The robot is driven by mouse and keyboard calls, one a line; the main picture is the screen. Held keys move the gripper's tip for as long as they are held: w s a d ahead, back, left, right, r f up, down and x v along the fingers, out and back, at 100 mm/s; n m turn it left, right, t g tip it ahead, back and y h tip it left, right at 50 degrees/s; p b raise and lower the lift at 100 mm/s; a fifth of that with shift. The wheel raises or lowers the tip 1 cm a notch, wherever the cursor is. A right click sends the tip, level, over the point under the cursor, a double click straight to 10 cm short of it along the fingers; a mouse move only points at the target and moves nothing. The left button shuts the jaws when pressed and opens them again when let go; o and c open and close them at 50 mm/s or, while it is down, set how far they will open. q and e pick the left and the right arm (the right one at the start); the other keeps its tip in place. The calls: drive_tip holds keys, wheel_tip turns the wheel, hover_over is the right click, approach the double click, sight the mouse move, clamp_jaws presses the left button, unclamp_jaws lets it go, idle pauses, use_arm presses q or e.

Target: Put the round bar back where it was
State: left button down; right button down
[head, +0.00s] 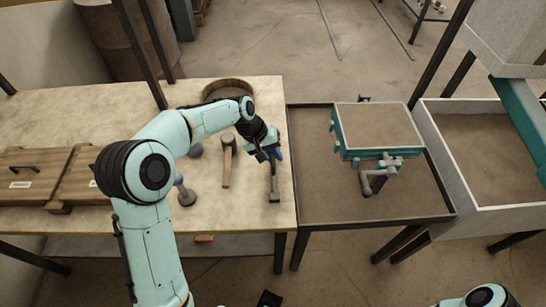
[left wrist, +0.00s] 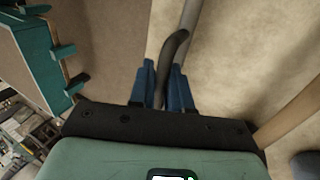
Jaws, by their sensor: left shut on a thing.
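My left gripper (head: 268,155) is over the right edge of the wooden table (head: 110,105), pointing down. In the left wrist view its two blue fingers (left wrist: 163,88) are shut on a dark, bent round bar (left wrist: 174,48) that passes between them. In the head view the round bar (head: 274,183) shows below the fingers, reaching toward the table's front and ending in a wider, blocky end. Its upper part is hidden by the gripper. I cannot tell whether the bar touches the table. My right gripper is not in view.
A mallet (head: 227,160) and a round-based tool (head: 185,193) lie left of the bar. Wooden boxes (head: 30,158) are at far left, a round ring (head: 228,84) at the back. A teal-framed sand box (head: 376,126) stands over the sand tray (head: 310,180) on the right.

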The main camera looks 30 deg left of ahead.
use_arm(q)
drive_tip(key=shift+f, duration=0.5)
drive_tip(key=shift+f, duration=0.2)
drive_tip(key=c, duration=1.1)
unclamp_jaws()
drive_tip(key=p+v, duration=0.1)
drive_tip(key=v, duration=1.1)
drive_tip(key=shift+r, duration=0.15)
